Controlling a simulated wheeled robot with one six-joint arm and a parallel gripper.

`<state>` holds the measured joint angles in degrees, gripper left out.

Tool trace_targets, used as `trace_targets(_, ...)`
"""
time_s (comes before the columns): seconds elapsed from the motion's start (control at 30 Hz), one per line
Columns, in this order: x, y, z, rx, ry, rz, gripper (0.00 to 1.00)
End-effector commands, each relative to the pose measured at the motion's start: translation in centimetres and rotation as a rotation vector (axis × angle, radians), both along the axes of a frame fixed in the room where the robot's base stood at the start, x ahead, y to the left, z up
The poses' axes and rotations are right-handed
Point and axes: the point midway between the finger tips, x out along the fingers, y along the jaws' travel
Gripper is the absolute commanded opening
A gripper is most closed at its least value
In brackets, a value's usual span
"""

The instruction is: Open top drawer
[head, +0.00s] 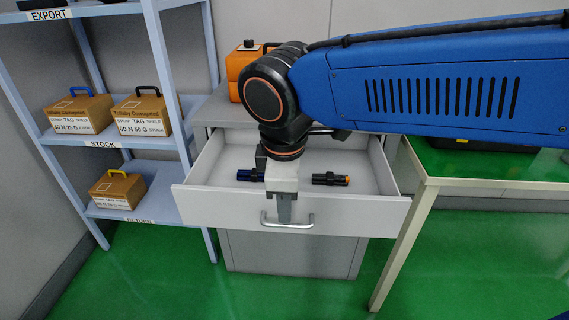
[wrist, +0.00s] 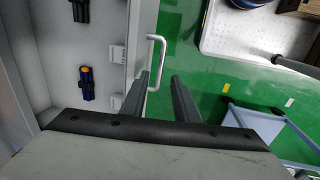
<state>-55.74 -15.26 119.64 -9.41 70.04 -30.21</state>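The top drawer (head: 230,208) of the grey cabinet (head: 290,252) is pulled out, with its inside showing. Its silver bar handle (head: 287,225) is on the front panel. My gripper (head: 285,215) points down at the handle from above. In the wrist view my gripper (wrist: 160,85) has its two dark fingers apart, with a gap between them. The lower part of the handle (wrist: 163,60) shows between the fingertips. I cannot tell whether either finger touches it.
A blue shelf rack (head: 178,150) with cardboard boxes stands at the left. A green-topped table (head: 470,165) stands close at the right of the drawer. An orange container (head: 240,65) sits on the cabinet top. The green floor in front of the cabinet looks clear.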

Motion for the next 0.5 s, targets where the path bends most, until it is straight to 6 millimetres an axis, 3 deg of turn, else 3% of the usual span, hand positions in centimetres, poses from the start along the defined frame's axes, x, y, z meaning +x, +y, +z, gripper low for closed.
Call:
trace_targets(0.3,-1.2,0.1,6.4,0.003,-0.002,0.002,0.28)
trace_targets(0.5,-1.8,0.1,9.6,0.002,-0.001,0.001,0.28)
